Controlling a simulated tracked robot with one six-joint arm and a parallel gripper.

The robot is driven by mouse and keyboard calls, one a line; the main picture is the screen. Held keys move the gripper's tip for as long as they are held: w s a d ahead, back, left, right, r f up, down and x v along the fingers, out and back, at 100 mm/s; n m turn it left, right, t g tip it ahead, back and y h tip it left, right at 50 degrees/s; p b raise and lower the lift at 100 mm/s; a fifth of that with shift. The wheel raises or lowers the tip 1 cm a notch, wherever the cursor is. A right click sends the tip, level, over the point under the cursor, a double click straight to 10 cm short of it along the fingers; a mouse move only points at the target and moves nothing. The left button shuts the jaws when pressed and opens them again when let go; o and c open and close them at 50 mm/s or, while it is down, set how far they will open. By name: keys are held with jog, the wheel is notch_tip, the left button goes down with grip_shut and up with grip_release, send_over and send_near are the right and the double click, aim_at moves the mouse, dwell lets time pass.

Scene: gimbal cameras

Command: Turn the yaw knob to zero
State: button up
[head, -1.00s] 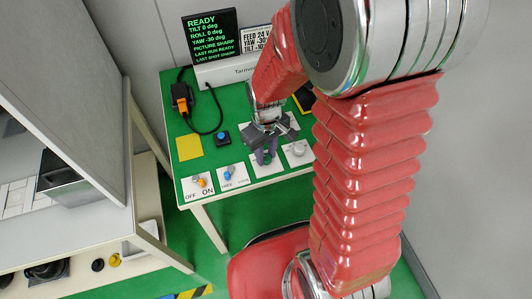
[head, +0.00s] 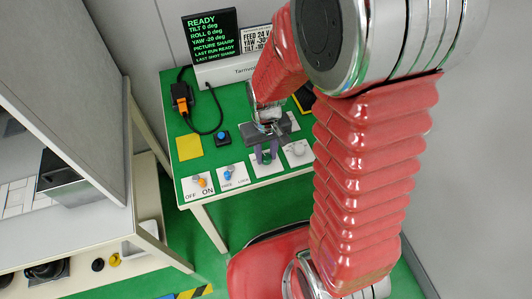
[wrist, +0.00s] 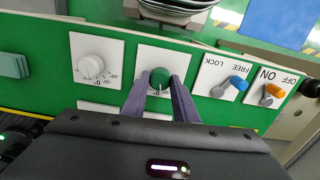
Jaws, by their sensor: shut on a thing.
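A green knob (wrist: 159,78) sits on a white plate in the wrist view. The two purple fingers of my gripper (wrist: 159,88) are shut on it from both sides. In the head view my gripper (head: 266,156) points down over the panel at the table's front edge, and the knob is mostly hidden there. The black screen (head: 210,38) reads READY, tilt 0 deg, roll 0 deg, yaw -20 deg.
A white knob (wrist: 91,67) with a scale is beside the green one. A blue FREE/LOCK switch (wrist: 236,83) and an orange OFF/ON switch (wrist: 273,92) are on the other side. A blue button (head: 222,137) and yellow square (head: 190,147) lie behind.

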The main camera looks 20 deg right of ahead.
aim_at(266, 156)
jog(key=shift+m, duration=1.3)
jog(key=o, duration=1.1)
jog(key=shift+c, duration=0.2)
jog(key=shift+r, duration=0.15)
notch_tip(266, 156, up, 14)
jog(key=shift+f, duration=0.25)
